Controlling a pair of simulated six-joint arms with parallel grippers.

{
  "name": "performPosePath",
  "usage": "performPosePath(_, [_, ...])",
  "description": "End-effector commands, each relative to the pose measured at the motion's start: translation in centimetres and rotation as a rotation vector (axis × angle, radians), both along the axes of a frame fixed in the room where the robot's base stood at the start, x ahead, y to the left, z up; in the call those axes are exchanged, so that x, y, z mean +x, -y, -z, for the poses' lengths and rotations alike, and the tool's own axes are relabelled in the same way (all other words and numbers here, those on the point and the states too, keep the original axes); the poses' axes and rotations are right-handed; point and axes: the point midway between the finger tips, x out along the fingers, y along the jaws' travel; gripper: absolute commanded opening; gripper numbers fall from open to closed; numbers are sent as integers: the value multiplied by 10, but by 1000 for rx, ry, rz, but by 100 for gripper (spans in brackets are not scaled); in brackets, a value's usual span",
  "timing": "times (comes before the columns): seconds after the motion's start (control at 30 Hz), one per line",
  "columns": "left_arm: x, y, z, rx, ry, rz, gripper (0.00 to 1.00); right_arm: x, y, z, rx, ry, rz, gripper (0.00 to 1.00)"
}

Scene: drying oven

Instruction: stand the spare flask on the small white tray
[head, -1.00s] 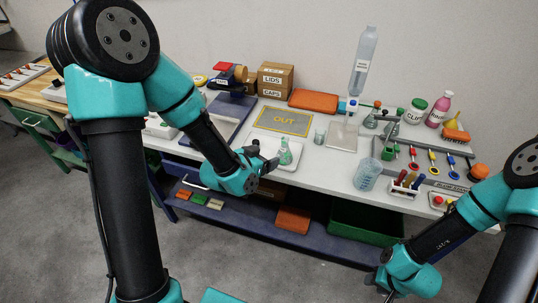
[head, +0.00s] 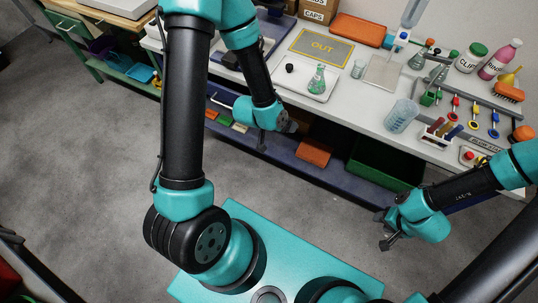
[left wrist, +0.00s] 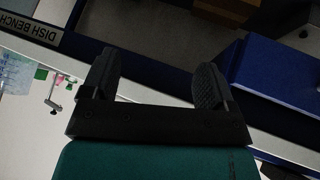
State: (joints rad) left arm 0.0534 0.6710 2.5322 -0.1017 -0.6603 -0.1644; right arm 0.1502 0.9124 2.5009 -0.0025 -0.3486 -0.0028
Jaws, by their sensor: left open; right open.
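A small black round piece (head: 290,68) also sits on the tray, left of the flask. My left gripper (head: 278,136) is open and empty, in front of the bench edge and apart from the flask. Its two spread fingers show in the left wrist view (left wrist: 154,85) with nothing between them. My right gripper (head: 383,230) is open and empty, low in front of the bench at the right.
Right of the tray stand a small beaker (head: 358,68), a large clear beaker (head: 402,115) and a tube rack (head: 438,131). Another flask (head: 417,60) stands farther back. The yellow OUT mat (head: 321,46) lies behind the tray, bare. An orange block (head: 314,152) lies on the lower shelf.

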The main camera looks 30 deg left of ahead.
Motion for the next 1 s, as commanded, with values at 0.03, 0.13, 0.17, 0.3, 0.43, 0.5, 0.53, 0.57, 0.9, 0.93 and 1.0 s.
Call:
performPosePath(0.03, [-15, -1, 26, -12, -101, -19, 80, 0, 0, 0, 0, 0, 0, 43])
performPosePath(0.13, [-49, -1, 68, -38, -298, -64, 80, 0, 0, 0, 0, 0, 0, 43])
performPosePath(0.17, [-59, -1, 78, -45, -352, -79, 80, 0, 0, 0, 0, 0, 0, 43])
performPosePath(0.3, [-96, 1, 110, -67, -540, -127, 80, 0, 0, 0, 0, 0, 0, 43])
performPosePath(0.43, [-109, 2, 119, -75, -607, -143, 80, 0, 0, 0, 0, 0, 0, 43])
performPosePath(0.5, [-110, 2, 120, -76, -612, -146, 80, 0, 0, 0, 0, 0, 0, 43])
performPosePath(0.53, [-110, 2, 120, -76, -612, -146, 80, 0, 0, 0, 0, 0, 0, 43])
performPosePath(0.57, [-110, 2, 120, -75, -611, -146, 80, 0, 0, 0, 0, 0, 0, 43])
performPosePath(0.9, [-109, 2, 119, -75, -608, -144, 80, 0, 0, 0, 0, 0, 0, 43])
performPosePath(0.93, [-109, 2, 119, -75, -608, -144, 80, 0, 0, 0, 0, 0, 0, 43])
performPosePath(1.0, [-109, 2, 119, -75, -607, -144, 80, 0, 0, 0, 0, 0, 0, 43])
